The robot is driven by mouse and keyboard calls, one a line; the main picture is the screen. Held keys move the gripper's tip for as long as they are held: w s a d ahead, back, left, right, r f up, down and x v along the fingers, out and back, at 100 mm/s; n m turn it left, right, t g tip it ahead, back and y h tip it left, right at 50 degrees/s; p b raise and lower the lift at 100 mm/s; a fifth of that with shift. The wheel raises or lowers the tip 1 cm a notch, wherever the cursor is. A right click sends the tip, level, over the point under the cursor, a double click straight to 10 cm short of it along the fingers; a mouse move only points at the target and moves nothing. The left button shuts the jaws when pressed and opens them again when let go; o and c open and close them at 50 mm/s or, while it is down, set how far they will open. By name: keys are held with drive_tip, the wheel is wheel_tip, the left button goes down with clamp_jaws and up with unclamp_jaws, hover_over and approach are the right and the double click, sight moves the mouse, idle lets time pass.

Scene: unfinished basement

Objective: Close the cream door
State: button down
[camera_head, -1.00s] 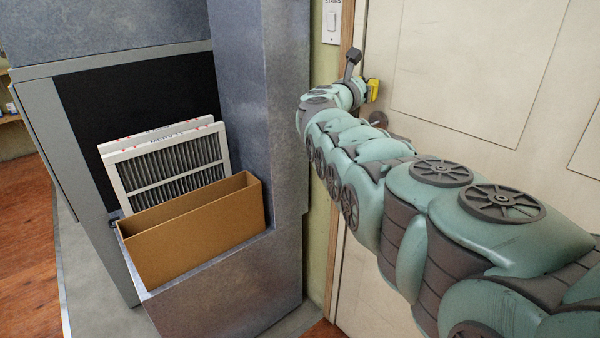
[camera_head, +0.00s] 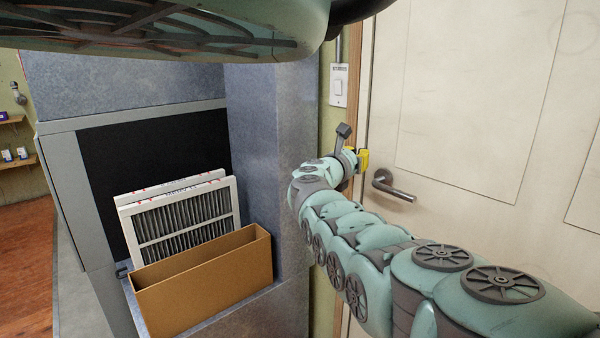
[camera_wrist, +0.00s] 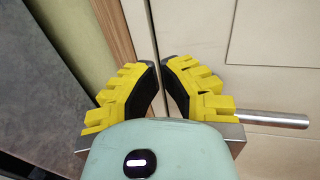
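The cream door (camera_head: 470,100) fills the right of the head view, with its left edge close beside the wooden frame. I cannot tell whether a small gap is left there. Its metal lever handle (camera_head: 393,186) is just right of my gripper (camera_head: 362,160). In the wrist view, my gripper (camera_wrist: 160,64) has yellow-padded fingers whose tips come together with nothing between them. They are in front of the seam between the frame (camera_wrist: 112,30) and the cream door (camera_wrist: 195,25). The lever (camera_wrist: 275,118) sticks out to the right, its inner end hidden by the right finger.
A grey metal cabinet (camera_head: 255,120) stands left of the door frame. A brown cardboard box (camera_head: 205,285) and white-framed filters (camera_head: 185,222) sit in its opening.

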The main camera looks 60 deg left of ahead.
drive_tip(key=s+r+p, duration=0.1)
drive_tip(key=s, duration=0.7)
drive_tip(key=shift+s+d+r+p, duration=0.15)
drive_tip(key=shift+s+d+p, duration=0.05)
drive_tip(key=shift+p, duration=0.15)
drive_tip(key=shift+w, duration=0.1)
